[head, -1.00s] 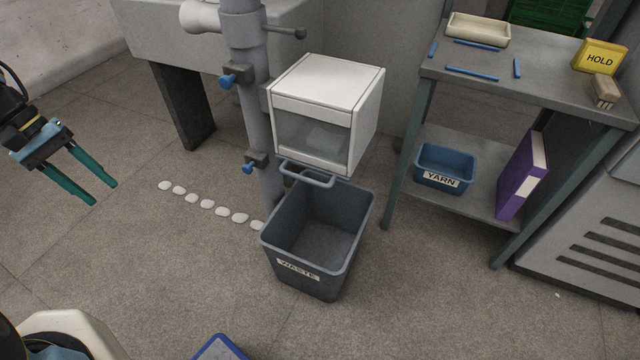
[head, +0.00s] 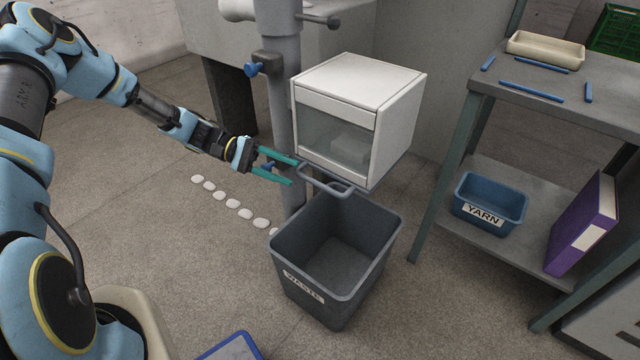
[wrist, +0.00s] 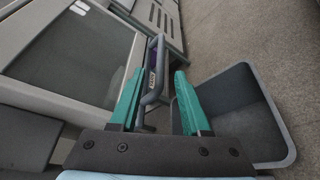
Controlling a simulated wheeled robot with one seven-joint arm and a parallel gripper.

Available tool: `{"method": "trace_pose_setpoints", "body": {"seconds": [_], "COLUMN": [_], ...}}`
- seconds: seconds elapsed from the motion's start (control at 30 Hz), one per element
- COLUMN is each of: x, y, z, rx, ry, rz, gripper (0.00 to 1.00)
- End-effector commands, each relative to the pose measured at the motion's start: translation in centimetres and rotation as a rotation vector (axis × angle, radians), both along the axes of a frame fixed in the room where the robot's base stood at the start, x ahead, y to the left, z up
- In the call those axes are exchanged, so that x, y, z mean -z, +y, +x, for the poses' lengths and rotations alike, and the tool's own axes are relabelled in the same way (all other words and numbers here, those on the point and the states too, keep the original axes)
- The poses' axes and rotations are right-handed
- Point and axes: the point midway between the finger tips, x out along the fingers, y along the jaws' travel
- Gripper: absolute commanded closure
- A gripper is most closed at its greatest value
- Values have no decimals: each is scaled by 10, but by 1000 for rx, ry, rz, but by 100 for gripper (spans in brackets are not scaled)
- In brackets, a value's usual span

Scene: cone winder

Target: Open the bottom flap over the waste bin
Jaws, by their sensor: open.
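The white box (head: 395,125) with a clear front window is beside the grey post, above the waste bin (head: 335,270). A grey U-shaped handle (head: 325,186) sticks out at its bottom front edge. The bottom flap itself is hidden under the box and looks shut. My gripper (head: 296,172) is open, with its green fingertips at the left end of the handle. In the wrist view, the handle bar (wrist: 153,72) appears between the open fingers (wrist: 158,80), with no clear contact. The bin also shows there (wrist: 240,110), to the right.
The grey post (head: 285,110) with blue knobs stands just behind my gripper. A workbench (head: 560,110) with a blue YARN bin (head: 490,205) and purple binder (head: 585,225) is at right. Several white discs (head: 232,203) lie on the floor at left.

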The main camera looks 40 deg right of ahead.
Motion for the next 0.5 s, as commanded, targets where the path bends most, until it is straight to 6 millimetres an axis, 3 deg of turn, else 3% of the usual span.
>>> {"method": "trace_pose_setpoints", "body": {"seconds": [0.2,0.5], "x": [8,17], "y": [-23,-43], "z": [-36,-66], "rx": [4,2], "ry": [1,-1], "rz": [1,1], "gripper": [53,53]}}
